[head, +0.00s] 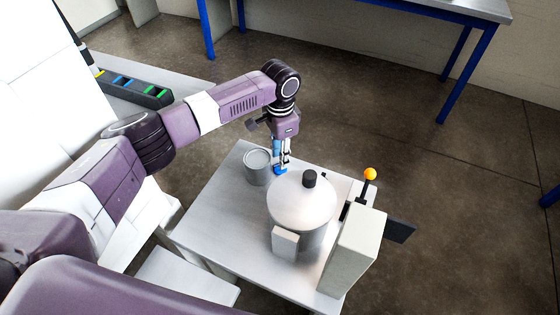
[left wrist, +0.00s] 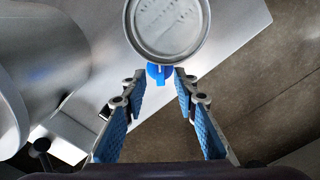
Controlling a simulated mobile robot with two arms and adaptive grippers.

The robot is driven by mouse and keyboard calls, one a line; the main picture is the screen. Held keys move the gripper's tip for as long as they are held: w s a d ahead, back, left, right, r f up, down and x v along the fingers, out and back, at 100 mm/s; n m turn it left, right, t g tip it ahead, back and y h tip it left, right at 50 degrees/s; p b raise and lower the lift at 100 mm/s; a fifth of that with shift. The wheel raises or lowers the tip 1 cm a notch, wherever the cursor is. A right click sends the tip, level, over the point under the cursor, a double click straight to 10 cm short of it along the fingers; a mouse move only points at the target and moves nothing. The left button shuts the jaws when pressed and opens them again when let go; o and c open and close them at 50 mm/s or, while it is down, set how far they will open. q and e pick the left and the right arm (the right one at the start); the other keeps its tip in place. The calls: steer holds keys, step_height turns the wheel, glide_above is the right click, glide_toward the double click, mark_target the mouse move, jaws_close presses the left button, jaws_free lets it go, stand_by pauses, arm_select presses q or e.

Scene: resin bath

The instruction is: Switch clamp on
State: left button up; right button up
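A small blue piece (head: 280,170) sits on the steel table beside a grey can; I cannot tell for sure whether it is the clamp. My left gripper (head: 283,158) points down over it, behind the lidded vessel. In the left wrist view the gripper (left wrist: 160,84) is open, with blue-padded fingers apart. The blue piece (left wrist: 159,74) shows between and just beyond the fingertips, at the can's rim; contact cannot be told. A black lever with an orange ball (head: 371,174) stands at a pale box. My right gripper is not in view.
The open can (head: 258,168) stands left of the gripper; its rim shows in the left wrist view (left wrist: 165,55). The round lidded vessel (head: 302,203) and pale box (head: 353,250) fill the right of the steel table (head: 212,218). The table's left front is clear.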

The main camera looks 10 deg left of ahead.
arm_select(q)
steer(key=shift+f, duration=1.8)
jaws_close()
